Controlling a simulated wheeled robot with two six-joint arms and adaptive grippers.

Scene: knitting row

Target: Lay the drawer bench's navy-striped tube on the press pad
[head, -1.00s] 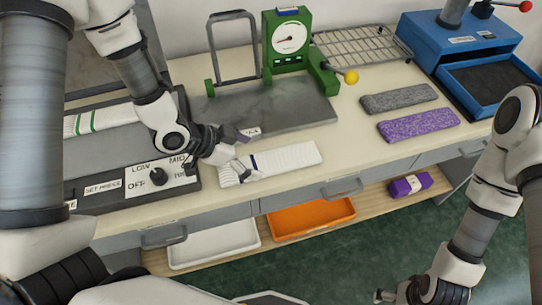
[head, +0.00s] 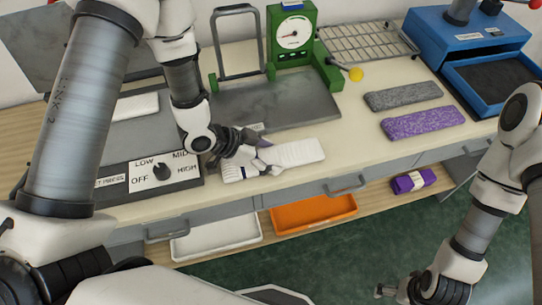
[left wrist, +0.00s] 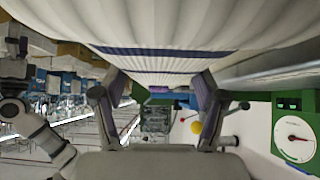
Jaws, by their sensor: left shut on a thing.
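The navy-striped tube (head: 295,153) is white and lies on the drawer bench in front of the grey plate. Its left part is partly hidden by my left gripper (head: 250,158), which is shut on it. In the left wrist view the tube (left wrist: 175,30) fills the top, with navy bands running across it, and the left gripper (left wrist: 160,95) has a finger on each side. The grey press pad (head: 128,132) is to the left, behind the control panel. My right gripper (head: 408,292) is low at the bottom right, away from the bench; its jaw opening is unclear.
Another white tube (head: 137,105) lies on the pad's far part. A green dial gauge (head: 292,35) and wire rack (head: 368,50) stand behind. Grey (head: 402,95) and purple (head: 423,122) knit pieces lie right. White (head: 215,238) and orange (head: 313,212) trays sit below.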

